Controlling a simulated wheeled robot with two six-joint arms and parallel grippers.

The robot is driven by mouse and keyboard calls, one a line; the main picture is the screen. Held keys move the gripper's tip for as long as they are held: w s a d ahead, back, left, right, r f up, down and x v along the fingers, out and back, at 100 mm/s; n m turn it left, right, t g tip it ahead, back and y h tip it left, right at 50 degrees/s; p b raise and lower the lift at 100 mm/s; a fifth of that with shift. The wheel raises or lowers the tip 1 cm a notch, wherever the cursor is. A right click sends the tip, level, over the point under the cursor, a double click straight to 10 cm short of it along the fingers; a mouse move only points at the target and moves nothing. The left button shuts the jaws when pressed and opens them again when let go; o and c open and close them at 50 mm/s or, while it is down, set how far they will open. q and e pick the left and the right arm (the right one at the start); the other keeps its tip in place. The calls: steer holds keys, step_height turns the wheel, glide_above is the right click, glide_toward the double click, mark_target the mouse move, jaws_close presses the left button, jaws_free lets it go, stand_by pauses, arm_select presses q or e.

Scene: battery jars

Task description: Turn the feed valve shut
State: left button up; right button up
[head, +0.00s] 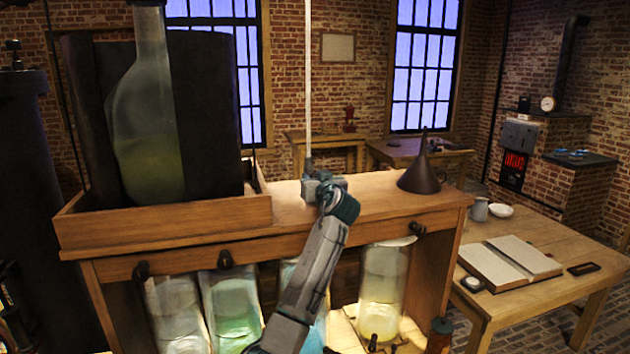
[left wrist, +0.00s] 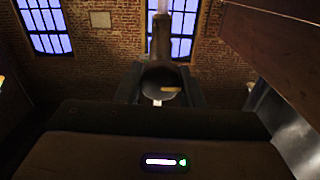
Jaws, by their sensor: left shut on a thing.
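A pale vertical tube (head: 308,90) comes down from above to the wooden bench top. My left gripper (head: 322,188) is at its lower end and covers most of what is there in the head view. In the left wrist view, a dark round body (left wrist: 158,78), which looks like the feed valve, sits between my two fingers under the tube (left wrist: 161,38). A small tan bar (left wrist: 171,90) shows on its face. The gripper is shut on this valve. How far the valve is turned cannot be told. My right gripper is not in view.
A large glass flask (head: 148,130) stands in a wooden tray (head: 165,222) left of the gripper. A dark funnel (head: 420,175) stands to the right on the bench. Glass jars (head: 232,305) with liquid stand below. A table at right holds an open book (head: 510,262).

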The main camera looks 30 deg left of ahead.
arm_select(q)
steer(key=shift+m+b, duration=0.45)
steer(key=shift+m, duration=1.25)
steer(key=m, duration=0.3)
steer(key=shift+m, duration=0.4)
steer(key=m, duration=0.5)
steer(key=shift+w+d+p, duration=0.1)
steer(key=shift+p, duration=0.2)
steer(key=m, duration=0.5)
steer(key=shift+f, duration=0.2)
steer(key=shift+m, duration=0.3)
steer(key=o, duration=0.9)
steer(key=shift+o, duration=0.2)
